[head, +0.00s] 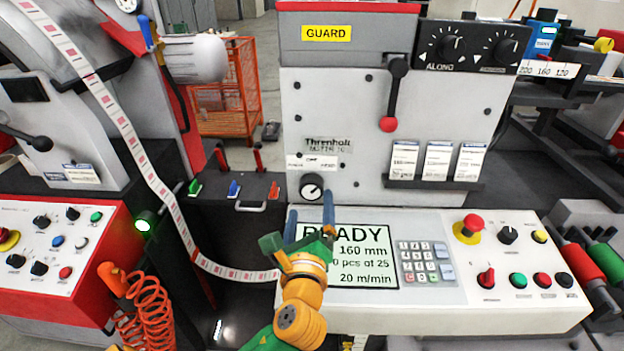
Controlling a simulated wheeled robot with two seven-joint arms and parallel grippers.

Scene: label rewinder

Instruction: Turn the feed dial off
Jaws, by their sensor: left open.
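A round black dial (311,188) with a pale face and a dark pointer mark sits low on the grey machine panel (345,105), under small labels. The lettering is too small to read surely, so I cannot confirm it is the feed dial. My left gripper (309,212) is open, its two blue fingers pointing up just below the dial, one to each side. It appears apart from the dial, though depth is hard to judge. The fingers and orange wrist cover part of the READY screen (370,262). My right gripper is not in view.
A keypad (425,262) and red emergency button (468,228) are right of the screen. A printed label web (150,170) hangs on the left. Three cards (438,162) stand in a rack.

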